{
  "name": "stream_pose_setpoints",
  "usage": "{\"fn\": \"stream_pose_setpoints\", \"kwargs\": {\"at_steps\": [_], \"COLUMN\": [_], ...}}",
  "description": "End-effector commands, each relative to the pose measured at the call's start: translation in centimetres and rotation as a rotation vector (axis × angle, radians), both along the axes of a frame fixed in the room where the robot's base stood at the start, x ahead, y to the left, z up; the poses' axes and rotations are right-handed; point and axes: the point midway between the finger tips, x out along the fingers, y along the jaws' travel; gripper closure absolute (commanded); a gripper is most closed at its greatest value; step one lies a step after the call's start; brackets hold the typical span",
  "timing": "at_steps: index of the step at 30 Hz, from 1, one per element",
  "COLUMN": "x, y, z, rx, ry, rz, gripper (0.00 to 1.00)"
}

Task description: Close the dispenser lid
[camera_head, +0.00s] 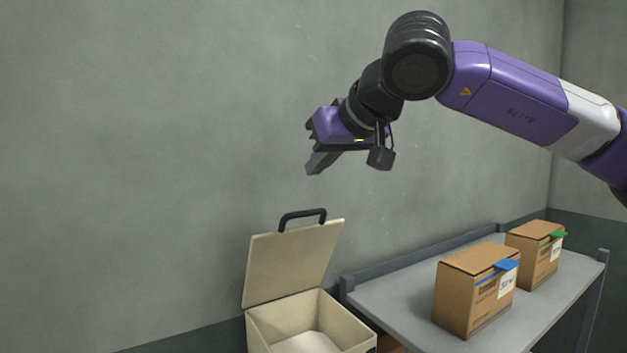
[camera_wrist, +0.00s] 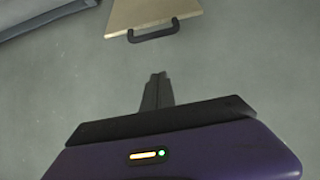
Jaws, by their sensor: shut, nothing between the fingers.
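The dispenser is a cream box (camera_head: 310,325) at the bottom middle of the head view, its top open. Its lid (camera_head: 291,264) stands up at the back, leaning slightly, with a black handle (camera_head: 303,215) on its top edge. My gripper (camera_head: 314,168) is above the handle and apart from it, shut and empty. In the wrist view the shut fingers (camera_wrist: 157,90) point toward the handle (camera_wrist: 153,30), with a gap between. The lid (camera_wrist: 150,12) shows there at the top, cut off by the frame edge.
A grey table (camera_head: 400,290) stands right of the dispenser. A cardboard box with a blue tab (camera_head: 468,290) and one with a green tab (camera_head: 532,255) stand on it. A grey wall (camera_head: 130,150) is behind. The space around my gripper is clear.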

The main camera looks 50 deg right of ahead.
Motion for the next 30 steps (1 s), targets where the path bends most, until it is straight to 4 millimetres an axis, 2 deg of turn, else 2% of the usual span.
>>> {"fn": "stream_pose_setpoints", "kwargs": {"at_steps": [14, 16, 21, 30], "x": [7.2, 6.1, 4.5, 3.9], "y": [-1.9, -1.7, -1.2, -1.0], "z": [-5.2, -6.2, -7.1, -7.4], "rx": [0.006, 0.005, 0.004, 0.005], "ry": [0.002, 0.001, 0.0, 0.0], "rz": [0.002, 0.003, 0.002, 0.002], "gripper": [1.0, 1.0, 1.0, 1.0]}}
